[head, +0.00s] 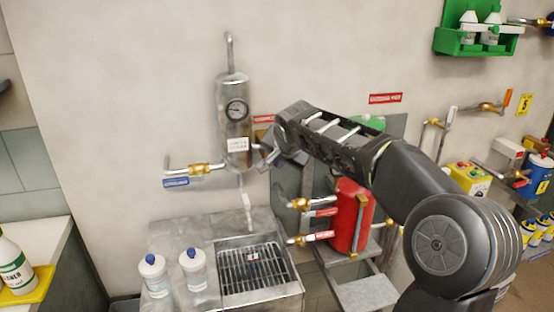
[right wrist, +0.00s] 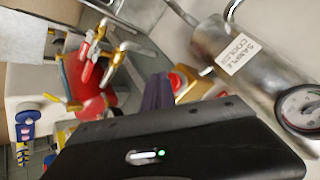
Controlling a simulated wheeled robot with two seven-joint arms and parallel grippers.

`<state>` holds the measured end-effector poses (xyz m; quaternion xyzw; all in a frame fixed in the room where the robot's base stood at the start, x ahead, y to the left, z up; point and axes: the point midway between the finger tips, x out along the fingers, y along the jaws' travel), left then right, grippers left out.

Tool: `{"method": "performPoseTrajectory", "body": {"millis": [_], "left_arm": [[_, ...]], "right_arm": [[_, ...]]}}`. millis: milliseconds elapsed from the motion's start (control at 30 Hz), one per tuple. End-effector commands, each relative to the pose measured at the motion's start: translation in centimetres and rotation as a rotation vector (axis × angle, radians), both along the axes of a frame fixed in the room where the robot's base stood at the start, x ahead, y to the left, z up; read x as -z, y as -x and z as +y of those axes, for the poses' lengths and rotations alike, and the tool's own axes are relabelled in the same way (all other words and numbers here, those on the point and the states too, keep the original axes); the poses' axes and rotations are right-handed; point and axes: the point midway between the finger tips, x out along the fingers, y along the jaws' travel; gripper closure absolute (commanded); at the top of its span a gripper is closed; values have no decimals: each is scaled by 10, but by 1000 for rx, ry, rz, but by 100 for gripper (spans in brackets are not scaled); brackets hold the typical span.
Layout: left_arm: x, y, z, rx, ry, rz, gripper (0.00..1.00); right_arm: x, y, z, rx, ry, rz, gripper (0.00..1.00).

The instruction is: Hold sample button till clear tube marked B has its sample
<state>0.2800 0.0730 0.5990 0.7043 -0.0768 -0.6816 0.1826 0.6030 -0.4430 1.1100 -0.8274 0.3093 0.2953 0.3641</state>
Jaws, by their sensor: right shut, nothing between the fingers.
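The steel sample cooler (head: 233,105) hangs on the wall with a round gauge; its label reads "SAMPLE COOLER" in the right wrist view (right wrist: 240,57). A red button (right wrist: 178,81) on a yellow housing shows in the right wrist view, just beyond my right gripper's fingers (right wrist: 158,92). My right gripper (head: 265,155) is shut and empty beside the cooler in the head view. I cannot tell whether it touches the button. A pale narrow spout or tube (head: 246,205) hangs below the cooler. No letter B is readable, and I cannot make out a liquid level. My left gripper is not in view.
A grated drain sink (head: 230,290) lies below the cooler. Two clear bottles with blue caps (head: 153,275) (head: 193,270) stand to its left. Brass valves (head: 200,169) and a red vessel (head: 349,215) are close to my right arm.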

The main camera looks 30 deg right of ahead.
Motion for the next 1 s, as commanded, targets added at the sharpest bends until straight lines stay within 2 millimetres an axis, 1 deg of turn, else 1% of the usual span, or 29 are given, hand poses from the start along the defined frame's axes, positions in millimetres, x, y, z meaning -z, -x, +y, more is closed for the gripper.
{"method": "performPoseTrajectory", "body": {"millis": [367,1000], "left_arm": [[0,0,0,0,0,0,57],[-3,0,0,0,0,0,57]], "right_arm": [[0,-1,0,0,0,0,100],[0,-8,-3,0,-1,0,100]]}}
